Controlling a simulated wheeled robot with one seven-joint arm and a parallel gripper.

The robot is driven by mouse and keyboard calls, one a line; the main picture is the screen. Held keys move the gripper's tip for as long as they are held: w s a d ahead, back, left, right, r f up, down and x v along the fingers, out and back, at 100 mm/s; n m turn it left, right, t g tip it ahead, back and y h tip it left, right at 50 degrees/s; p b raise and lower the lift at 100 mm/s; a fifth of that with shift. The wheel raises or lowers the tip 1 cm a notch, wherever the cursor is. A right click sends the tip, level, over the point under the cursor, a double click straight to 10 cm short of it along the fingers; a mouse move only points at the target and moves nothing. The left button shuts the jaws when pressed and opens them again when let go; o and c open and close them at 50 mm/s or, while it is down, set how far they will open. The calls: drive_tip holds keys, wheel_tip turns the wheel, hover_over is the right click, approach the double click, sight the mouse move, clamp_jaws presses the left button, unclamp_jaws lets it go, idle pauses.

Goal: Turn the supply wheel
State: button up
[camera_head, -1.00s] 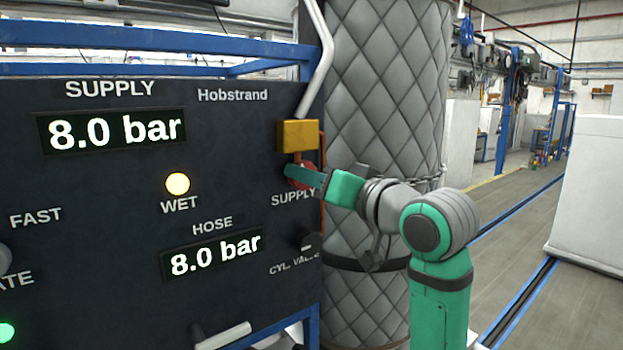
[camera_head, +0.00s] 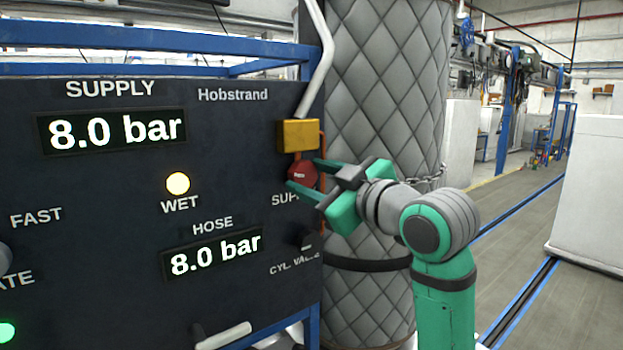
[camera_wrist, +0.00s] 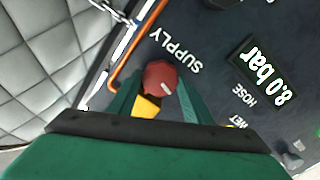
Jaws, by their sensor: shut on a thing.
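The supply wheel (camera_head: 302,174) is a small red knob on the right edge of the dark panel, below a yellow box. It also shows in the wrist view (camera_wrist: 160,76), with a pale mark on its face. My gripper (camera_head: 305,175) reaches it from the right, with one finger above and one below. In the wrist view the fingers (camera_wrist: 158,85) lie on both sides of the wheel, shut on it. The lower finger hides part of the SUPPLY label in the head view.
The panel (camera_head: 100,210) reads 8.0 bar for supply and for hose. A quilted grey column (camera_head: 385,90) stands close behind my gripper.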

drive_tip(key=shift+s+n, duration=0.1)
drive_tip(key=shift+n, duration=1.4)
drive_tip(key=o, duration=0.8)
drive_tip(key=v, duration=1.1)
